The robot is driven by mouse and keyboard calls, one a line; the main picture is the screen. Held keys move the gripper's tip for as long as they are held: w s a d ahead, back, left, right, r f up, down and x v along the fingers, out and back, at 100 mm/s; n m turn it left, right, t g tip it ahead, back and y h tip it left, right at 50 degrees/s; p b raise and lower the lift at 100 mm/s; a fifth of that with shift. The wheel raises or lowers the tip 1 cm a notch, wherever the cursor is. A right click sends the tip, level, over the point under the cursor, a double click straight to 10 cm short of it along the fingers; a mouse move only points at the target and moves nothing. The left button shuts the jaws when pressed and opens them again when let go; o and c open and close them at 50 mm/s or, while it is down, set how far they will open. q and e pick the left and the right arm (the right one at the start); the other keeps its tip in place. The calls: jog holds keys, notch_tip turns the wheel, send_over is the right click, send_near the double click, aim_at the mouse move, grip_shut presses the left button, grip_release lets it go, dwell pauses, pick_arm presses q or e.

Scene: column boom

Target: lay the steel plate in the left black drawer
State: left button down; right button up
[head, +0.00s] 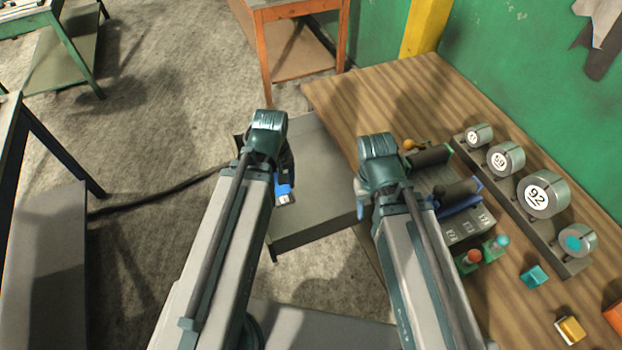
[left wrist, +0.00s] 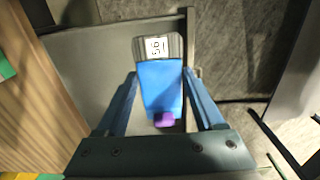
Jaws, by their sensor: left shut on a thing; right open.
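My left gripper (head: 283,178) is shut on the steel plate (head: 286,196), a small piece with a grey end, a white number label and a blue body. In the left wrist view the plate (left wrist: 158,88) sits between the two blue fingers, with a purple bit at its near end. The open black drawer (head: 312,228) lies below it; its floor and rim also show in the left wrist view (left wrist: 110,72). The plate is over the drawer; its height above the floor is hard to tell. My right gripper (head: 362,204) is open at the drawer's right, its jaws mostly hidden.
The wooden bench (head: 345,95) stands right of the drawer. It carries a rack (head: 512,215) of numbered rolls, a grey labelled block (head: 468,228), a teal cube (head: 534,276) and a yellow block (head: 570,330). A dark cable (head: 160,190) crosses the floor at left.

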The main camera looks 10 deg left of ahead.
pick_arm(q)
jog(key=w+d+f+b, duration=0.1)
jog(key=w+f+b, duration=0.1)
jog(key=f+b, duration=0.5)
jog(key=w+d+f+b, duration=0.1)
jog(key=f+b, duration=0.6)
jog(key=w+d+f+b, duration=0.1)
jog(key=w+f+b, duration=0.1)
jog(key=f+b, duration=0.5)
jog(key=shift+w+f, duration=0.35)
jog(key=shift+f, duration=0.2)
jog(key=shift+w+a+r, duration=0.1)
jog(key=b, duration=0.2)
send_over(297, 184)
jog(key=shift+s+f, duration=0.35)
jog(key=shift+f, duration=0.4)
jog(key=f+b, duration=0.3)
jog(key=shift+w+f, duration=0.3)
jog(key=shift+w, duration=0.1)
jog(key=shift+f, duration=0.1)
grip_release()
